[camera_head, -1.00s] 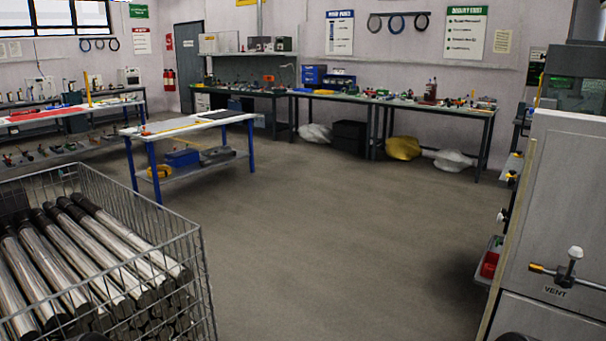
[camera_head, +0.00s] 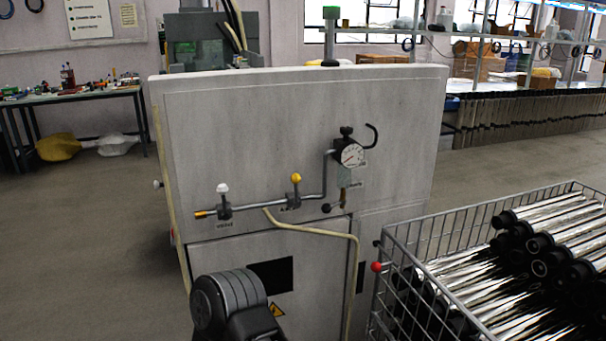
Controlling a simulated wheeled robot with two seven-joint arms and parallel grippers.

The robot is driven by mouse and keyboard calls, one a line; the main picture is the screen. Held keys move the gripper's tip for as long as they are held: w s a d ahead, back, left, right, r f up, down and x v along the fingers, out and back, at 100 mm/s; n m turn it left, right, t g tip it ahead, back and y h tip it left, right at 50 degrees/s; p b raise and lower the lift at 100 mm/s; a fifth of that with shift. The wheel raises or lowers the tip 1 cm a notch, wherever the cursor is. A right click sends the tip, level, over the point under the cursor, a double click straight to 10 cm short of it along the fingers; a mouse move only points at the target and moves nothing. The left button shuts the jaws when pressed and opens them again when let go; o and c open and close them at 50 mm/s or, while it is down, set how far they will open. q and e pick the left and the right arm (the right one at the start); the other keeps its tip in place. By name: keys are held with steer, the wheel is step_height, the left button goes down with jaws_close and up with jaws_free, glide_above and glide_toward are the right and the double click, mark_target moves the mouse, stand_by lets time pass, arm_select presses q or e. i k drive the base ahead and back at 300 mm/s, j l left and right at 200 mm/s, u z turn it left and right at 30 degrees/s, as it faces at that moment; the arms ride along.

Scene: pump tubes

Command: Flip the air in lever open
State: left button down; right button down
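The yellow-knobbed lever (camera_head: 295,179) stands upright on a valve in the pipe on the grey cabinet's front. A small label below it starts with "A"; the rest is too small to read. To its left, a white-knobbed lever (camera_head: 222,189) also stands upright, above the label VENT. The pipe (camera_head: 262,204) runs right and then up to a round pressure gauge (camera_head: 352,155). Neither of my grippers is in view. A dark ribbed arm link (camera_head: 230,302), seemingly mine, shows at the bottom, in front of the lower cabinet.
The grey cabinet (camera_head: 200,120) fills the middle. A wire basket (camera_head: 410,240) of metal tubes stands close at its right, with a red knob (camera_head: 376,267) near its corner. A beige hose (camera_head: 352,280) hangs down the front. Floor at left is clear.

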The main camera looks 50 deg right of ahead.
mark_target(295, 178)
steer(key=z, duration=1.75)
